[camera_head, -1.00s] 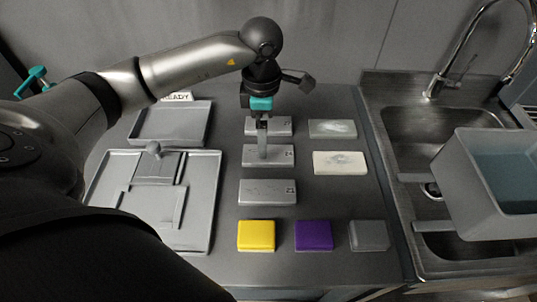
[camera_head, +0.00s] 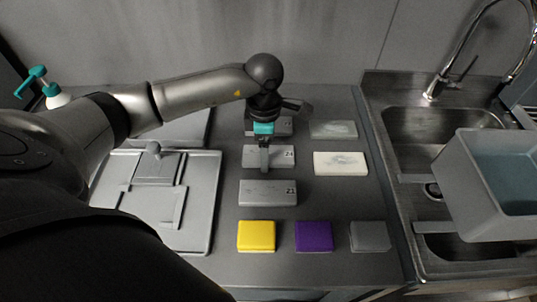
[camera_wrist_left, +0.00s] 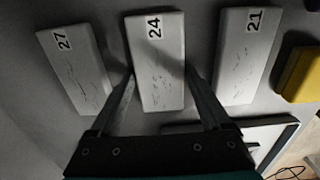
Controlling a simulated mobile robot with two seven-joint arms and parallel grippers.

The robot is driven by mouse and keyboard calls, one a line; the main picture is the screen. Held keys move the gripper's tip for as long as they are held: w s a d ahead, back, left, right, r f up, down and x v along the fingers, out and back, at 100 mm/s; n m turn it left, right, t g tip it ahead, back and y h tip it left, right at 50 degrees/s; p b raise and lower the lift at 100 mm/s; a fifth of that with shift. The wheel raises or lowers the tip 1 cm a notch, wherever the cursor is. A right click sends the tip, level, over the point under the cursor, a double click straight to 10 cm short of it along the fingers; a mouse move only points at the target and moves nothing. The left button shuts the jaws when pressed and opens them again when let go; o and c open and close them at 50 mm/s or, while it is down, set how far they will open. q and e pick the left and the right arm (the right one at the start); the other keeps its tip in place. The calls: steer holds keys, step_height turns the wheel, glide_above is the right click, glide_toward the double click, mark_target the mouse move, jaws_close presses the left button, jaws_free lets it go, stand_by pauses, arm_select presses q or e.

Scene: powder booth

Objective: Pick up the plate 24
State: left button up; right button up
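Plate 24 (camera_head: 283,158) is a pale grey rectangular block lying flat on the table, the middle of a column of three numbered plates. In the left wrist view my left gripper (camera_wrist_left: 160,72) is open, one finger on each side of plate 24. Whether the fingers touch it I cannot tell. My right gripper is not in view.
Plate 27 (camera_wrist_left: 75,68) and plate 21 (camera_wrist_left: 245,60) lie close on either side. Two pale blocks (camera_head: 340,163) lie to the right. Yellow (camera_head: 256,236), purple (camera_head: 314,236) and grey pads (camera_head: 369,236) line the front. A tray (camera_head: 212,200) stands left, a sink (camera_head: 420,125) right.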

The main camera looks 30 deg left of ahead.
arm_select(q)
jaws_close()
stand_by(0.4)
steer(key=shift+w+r, duration=0.1)
